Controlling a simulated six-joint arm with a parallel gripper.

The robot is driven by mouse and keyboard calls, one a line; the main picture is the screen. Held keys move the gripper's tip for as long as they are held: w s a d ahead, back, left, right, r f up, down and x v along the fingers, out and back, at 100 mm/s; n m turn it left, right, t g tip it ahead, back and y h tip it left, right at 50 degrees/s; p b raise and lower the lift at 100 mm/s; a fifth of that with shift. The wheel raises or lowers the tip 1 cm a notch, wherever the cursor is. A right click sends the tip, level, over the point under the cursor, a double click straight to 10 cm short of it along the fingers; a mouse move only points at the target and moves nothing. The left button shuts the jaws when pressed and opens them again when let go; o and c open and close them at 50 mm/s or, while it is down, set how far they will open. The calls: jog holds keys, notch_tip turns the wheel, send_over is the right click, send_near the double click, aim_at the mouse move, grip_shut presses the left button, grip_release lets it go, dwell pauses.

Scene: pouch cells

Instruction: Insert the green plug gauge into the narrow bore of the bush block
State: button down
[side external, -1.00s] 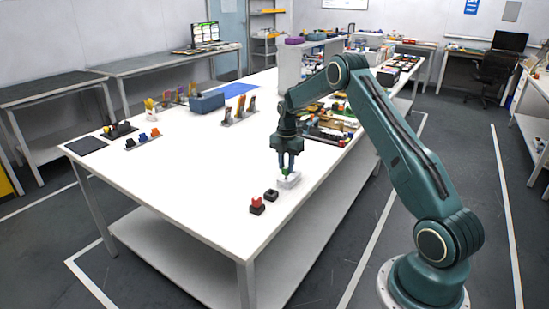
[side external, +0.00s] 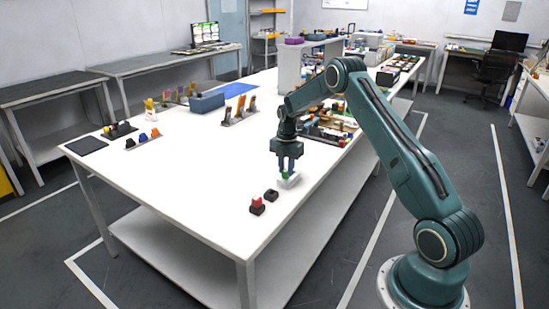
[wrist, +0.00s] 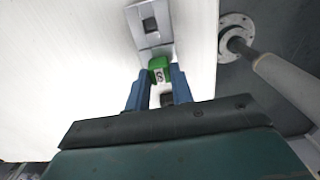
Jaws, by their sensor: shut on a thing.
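The green plug gauge (wrist: 158,66) is held between the two blue fingers of my gripper (wrist: 157,84), with a pale label on its face. It also shows as a small green spot in the side view (side external: 285,175). The light grey bush block (side external: 291,182) lies on the white table under my gripper (side external: 288,170). In the wrist view the block (wrist: 137,18) shows one dark square bore uncovered; the gauge covers the block's near end. Whether the gauge's lower end is in a bore is hidden.
On the white table (side external: 190,200), a small black block (side external: 271,195) and a black block with a red top (side external: 257,206) stand near the bush block, toward the front edge. Racks with coloured parts stand further back. The table's left middle is clear.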

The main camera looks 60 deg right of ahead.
aim_at(286, 170)
jog(key=shift+f, duration=0.1)
jog(key=c, duration=1.1)
grip_release()
jog(key=shift+c, duration=0.2)
notch_tip(286, 170, up, 14)
jog(key=shift+f, duration=0.1)
